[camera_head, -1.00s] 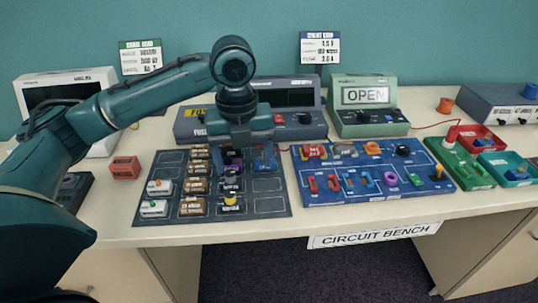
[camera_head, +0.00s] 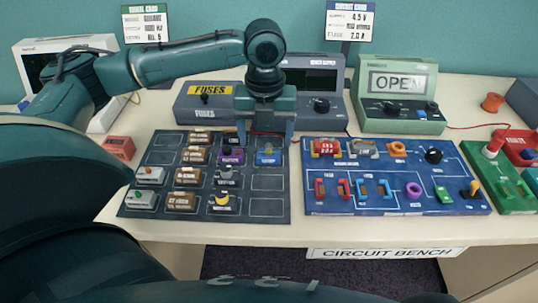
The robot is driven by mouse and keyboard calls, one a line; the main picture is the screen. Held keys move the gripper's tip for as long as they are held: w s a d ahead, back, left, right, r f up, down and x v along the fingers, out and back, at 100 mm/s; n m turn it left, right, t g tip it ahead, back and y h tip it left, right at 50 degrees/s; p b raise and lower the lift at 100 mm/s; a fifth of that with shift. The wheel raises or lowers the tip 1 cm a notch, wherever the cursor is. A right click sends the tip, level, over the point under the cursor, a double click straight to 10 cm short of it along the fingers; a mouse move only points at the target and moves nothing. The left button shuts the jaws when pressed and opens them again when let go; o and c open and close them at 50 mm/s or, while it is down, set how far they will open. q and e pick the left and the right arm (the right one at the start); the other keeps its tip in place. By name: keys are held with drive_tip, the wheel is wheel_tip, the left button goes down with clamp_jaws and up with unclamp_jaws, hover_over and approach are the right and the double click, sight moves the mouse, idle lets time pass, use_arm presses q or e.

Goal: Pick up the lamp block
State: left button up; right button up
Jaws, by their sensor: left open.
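A small blue block with a pale, yellowish top (camera_head: 267,156), which looks like the lamp block, lies in the upper right part of the dark parts tray (camera_head: 268,184); its label is too small to read. My left gripper (camera_head: 265,139) points down just above and behind this block, its jaws open and one finger on each side. It holds nothing. Whether the fingers are level with the block is hard to tell. My right gripper is out of view.
The tray also holds a purple block (camera_head: 231,156), a black block with a yellow piece (camera_head: 222,204), brown blocks (camera_head: 185,176) and white blocks (camera_head: 150,175). A blue circuit board (camera_head: 340,208) lies to the right. A fuse box (camera_head: 208,113) and a green meter reading OPEN (camera_head: 399,122) stand behind.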

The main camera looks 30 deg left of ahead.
sight(269, 145)
use_arm(q)
drive_tip(key=shift+w+d+f, duration=0.1)
drive_tip(key=shift+f, duration=1.25)
drive_tip(key=shift+w+d+f, duration=0.1)
drive_tip(key=shift+f, duration=1.25)
drive_tip(key=shift+c, duration=0.4)
drive_tip(key=c, duration=1)
